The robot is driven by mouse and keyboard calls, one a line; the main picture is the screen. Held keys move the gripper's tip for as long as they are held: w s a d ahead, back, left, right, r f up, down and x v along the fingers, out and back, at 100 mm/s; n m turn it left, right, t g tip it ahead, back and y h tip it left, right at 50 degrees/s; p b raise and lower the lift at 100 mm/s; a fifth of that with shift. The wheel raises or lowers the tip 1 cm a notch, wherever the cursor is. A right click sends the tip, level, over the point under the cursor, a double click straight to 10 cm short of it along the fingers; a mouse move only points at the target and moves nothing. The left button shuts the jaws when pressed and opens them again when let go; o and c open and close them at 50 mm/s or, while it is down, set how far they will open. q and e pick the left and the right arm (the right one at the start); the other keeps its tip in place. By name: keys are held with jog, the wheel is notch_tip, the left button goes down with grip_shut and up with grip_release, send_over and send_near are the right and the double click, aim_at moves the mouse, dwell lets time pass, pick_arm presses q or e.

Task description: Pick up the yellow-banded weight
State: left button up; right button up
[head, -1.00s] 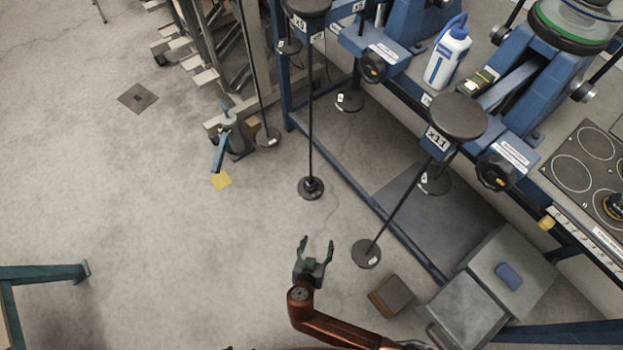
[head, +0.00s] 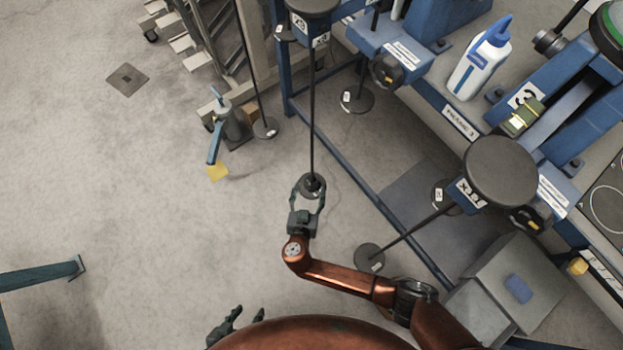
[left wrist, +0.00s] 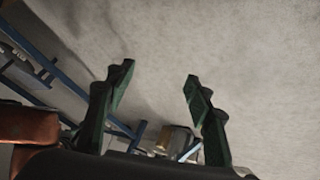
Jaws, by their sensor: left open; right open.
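A small olive block with a yellow band (head: 523,117) lies on the blue frame beside the "3" label, at upper right in the head view; I cannot tell for sure that it is the yellow-banded weight. My right gripper (head: 308,184) is open, its fingers on either side of the dark disc (head: 313,187) at the foot of a hanging rod; contact cannot be told. My left gripper (head: 249,313) is open and empty at the bottom of the head view, far from the block. In the left wrist view its open fingers (left wrist: 160,72) have only floor between them.
A blue lever bench (head: 440,105) fills the right side, carrying a white bottle (head: 480,65). A dark round weight (head: 500,172) tops a tilted rod with a foot disc (head: 369,257). A grey box (head: 505,275) stands below. The floor at left is mostly clear.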

aim_at(311, 184)
jog(key=w+f, duration=0.1)
jog(key=w+f+b, duration=0.1)
jog(key=shift+w+d+b, duration=0.3)
jog(key=shift+d, duration=0.05)
jog(key=shift+w, duration=0.35)
pick_arm(q)
jog(key=f, duration=0.1)
jog(key=a+f+t, duration=0.1)
jog(key=f, duration=0.1)
jog(key=shift+f, duration=0.2)
pick_arm(e)
jog(key=shift+d, duration=0.1)
pick_arm(q)
jog(key=shift+a, duration=0.1)
pick_arm(e)
jog(key=c, duration=1.2)
jog(key=shift+r, duration=0.15)
jog(key=shift+c, duration=0.2)
